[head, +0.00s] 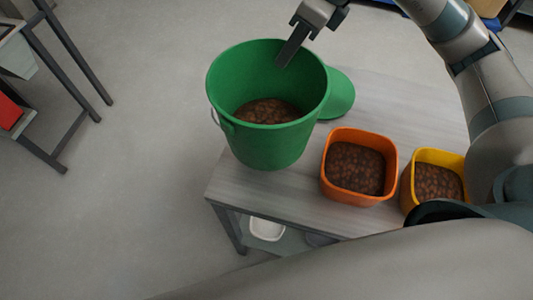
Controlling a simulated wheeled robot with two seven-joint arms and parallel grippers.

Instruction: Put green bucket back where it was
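A large green bucket (266,141) with brown lumpy contents stands upright at the left end of the grey table (265,196). Its handle hangs at its left side. I cannot tell whether its bottom touches the tabletop. My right gripper (297,42) is at the bucket's far rim, with one dark finger reaching over the rim across the inner wall. The other fingertip does not show clearly, so I cannot tell whether it is shut on the rim. My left gripper is out of view. A flat, rounded green piece (341,94) shows behind the bucket at the right.
An orange container (334,188) and a yellow container (433,156), both with brown contents, stand on the table right of the bucket. A white container (267,229) is on the lower shelf. A dark-framed rack (75,55) stands at far left; open floor lies between.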

